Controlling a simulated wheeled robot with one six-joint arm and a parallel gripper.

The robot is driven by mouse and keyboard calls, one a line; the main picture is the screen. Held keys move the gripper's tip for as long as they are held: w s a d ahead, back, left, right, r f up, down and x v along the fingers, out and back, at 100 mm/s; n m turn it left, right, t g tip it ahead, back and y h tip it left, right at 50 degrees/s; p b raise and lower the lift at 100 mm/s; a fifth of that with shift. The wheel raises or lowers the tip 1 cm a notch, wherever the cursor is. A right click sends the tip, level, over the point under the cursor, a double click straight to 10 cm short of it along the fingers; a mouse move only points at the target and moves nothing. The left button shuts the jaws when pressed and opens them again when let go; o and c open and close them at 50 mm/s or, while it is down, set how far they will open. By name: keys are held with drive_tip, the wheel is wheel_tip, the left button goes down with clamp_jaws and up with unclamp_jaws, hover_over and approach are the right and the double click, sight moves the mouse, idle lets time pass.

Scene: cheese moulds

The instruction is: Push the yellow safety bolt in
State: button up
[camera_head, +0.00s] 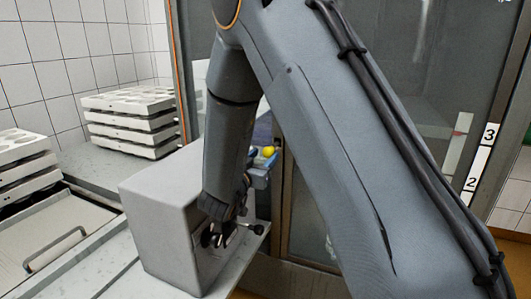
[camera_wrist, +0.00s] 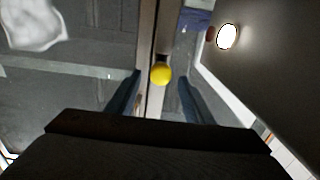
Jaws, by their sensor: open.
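The yellow safety bolt shows as a round yellow knob (camera_head: 268,151) in the head view, just right of my forearm and near the door frame. In the wrist view the yellow knob (camera_wrist: 160,74) is near the middle, in front of a light vertical strip. My gripper (camera_wrist: 160,84) is open, with one blue-grey finger on each side of the knob and a visible gap to each. I cannot tell how far the fingertips are from it in depth. In the head view my gripper (camera_head: 262,168) is partly hidden behind my arm, and the bolt's shaft is not visible.
A grey box (camera_head: 155,215) stands below my forearm, close to my wrist. Stacked white cheese moulds (camera_head: 130,125) lie at the left. A glazed door (camera_head: 440,100) fills the back right. A metal tray with a handle (camera_head: 55,250) is at the lower left.

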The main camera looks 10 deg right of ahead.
drive_tip(key=shift+x, duration=0.95)
drive_tip(key=shift+c, duration=0.4)
